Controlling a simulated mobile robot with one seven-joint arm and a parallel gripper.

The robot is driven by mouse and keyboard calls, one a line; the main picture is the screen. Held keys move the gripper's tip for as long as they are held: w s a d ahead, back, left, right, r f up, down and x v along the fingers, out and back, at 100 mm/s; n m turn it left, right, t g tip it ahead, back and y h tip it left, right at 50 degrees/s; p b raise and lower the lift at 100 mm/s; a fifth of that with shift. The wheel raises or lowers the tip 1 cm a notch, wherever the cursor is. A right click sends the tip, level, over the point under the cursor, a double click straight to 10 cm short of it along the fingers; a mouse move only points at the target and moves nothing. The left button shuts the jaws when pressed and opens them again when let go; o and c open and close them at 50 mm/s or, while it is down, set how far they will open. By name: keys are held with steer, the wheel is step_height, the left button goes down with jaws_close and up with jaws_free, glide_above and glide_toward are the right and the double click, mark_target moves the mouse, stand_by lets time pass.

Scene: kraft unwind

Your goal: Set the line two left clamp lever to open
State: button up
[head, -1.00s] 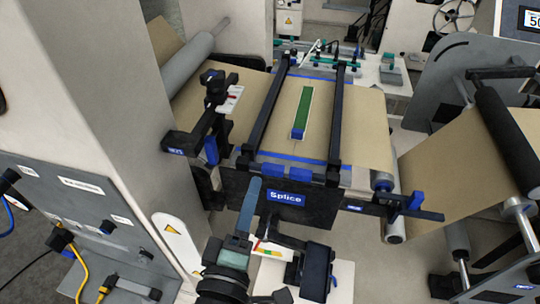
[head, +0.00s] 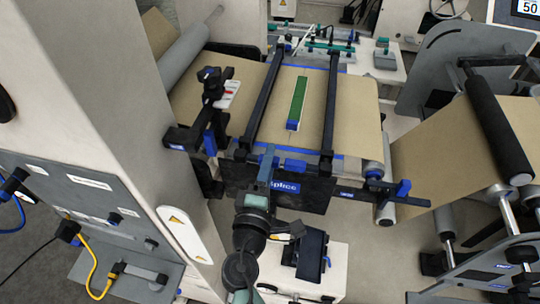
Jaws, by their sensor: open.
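The splice table carries a brown web under two dark bars, a left clamp bar (head: 264,100) and a right clamp bar (head: 330,112). My gripper (head: 268,158) is open at the table's near edge, in front of the "Splice" panel (head: 312,190). It covers part of that panel and stands right of the left bar's near end. I see nothing held in it; contact with the table cannot be told.
A green strip with a blue end (head: 298,103) lies on the web. A black bracket with blue parts (head: 212,120) stands left of the table, near the pale column (head: 110,90). Another blue-ended bracket (head: 385,190) juts out at right. A dark device (head: 310,250) sits on a low stand.

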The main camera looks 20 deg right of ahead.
steer(key=shift+w+d, duration=0.25)
steer(key=shift+w, duration=0.05)
steer(key=shift+c, duration=0.2)
jaws_close()
stand_by(1.2)
